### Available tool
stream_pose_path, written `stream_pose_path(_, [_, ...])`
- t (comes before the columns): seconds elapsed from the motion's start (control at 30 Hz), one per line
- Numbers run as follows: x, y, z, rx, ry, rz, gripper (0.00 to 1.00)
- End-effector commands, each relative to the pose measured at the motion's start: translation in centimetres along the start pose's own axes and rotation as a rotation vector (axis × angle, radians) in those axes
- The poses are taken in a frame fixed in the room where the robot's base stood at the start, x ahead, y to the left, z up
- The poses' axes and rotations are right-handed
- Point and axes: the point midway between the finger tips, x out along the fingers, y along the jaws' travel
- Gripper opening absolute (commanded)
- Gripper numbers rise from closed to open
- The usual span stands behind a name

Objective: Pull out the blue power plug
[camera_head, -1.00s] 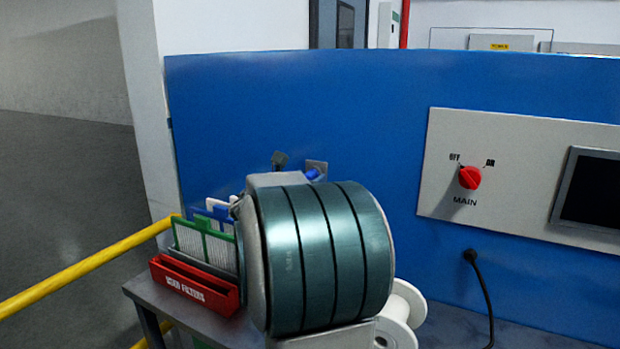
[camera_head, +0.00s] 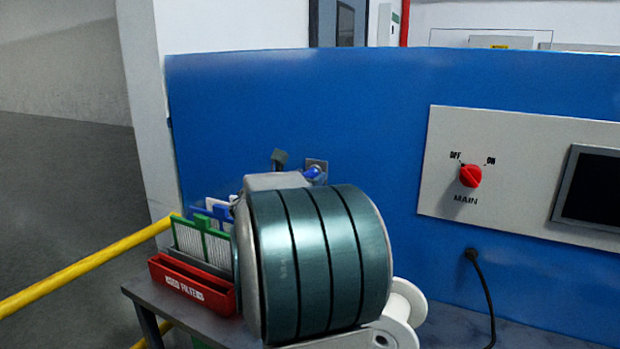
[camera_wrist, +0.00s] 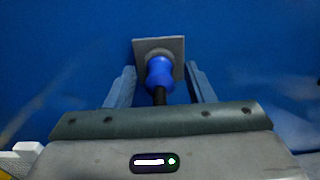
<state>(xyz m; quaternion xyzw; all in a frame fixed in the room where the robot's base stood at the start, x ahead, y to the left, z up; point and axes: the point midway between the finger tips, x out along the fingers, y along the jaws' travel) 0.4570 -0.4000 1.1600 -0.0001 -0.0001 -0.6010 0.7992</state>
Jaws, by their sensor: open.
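The blue power plug (camera_wrist: 159,76) sits in a grey square socket plate (camera_wrist: 176,46) on the blue panel, and its black cable end points toward me in the wrist view. My gripper (camera_wrist: 160,84) is open, with one finger on each side of the plug and a visible gap on both sides. In the head view the plug (camera_head: 312,173) shows only as a small blue piece at the socket plate (camera_head: 321,164). My arm hides the area below it, and one dark fingertip (camera_head: 279,157) shows to its left.
The blue panel (camera_head: 400,150) carries a red MAIN switch (camera_head: 470,175) and a dark screen (camera_head: 592,190) at right. A red filter box (camera_head: 195,287) holds several filters at left. A white spool (camera_head: 407,300) stands at right of my arm. A yellow rail (camera_head: 85,265) runs at left.

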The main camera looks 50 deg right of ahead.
Motion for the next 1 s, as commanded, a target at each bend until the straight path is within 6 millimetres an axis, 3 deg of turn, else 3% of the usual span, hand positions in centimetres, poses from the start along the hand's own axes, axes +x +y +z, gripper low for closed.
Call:
stream_pose_path(0.2, [0.0, 0.0, 0.0, 0.0, 0.0, 0.0, 0.48])
stream_pose_path(0.37, [0.0, 0.0, 0.0, 0.0, 0.0, 0.0, 0.04])
stream_pose_path(0.4, [0.0, 0.0, 0.0, 0.0, 0.0, 0.0, 0.0])
stream_pose_path(1.0, [-1.9, 0.1, 0.0, 0.0, -0.001, 0.002, 0.0])
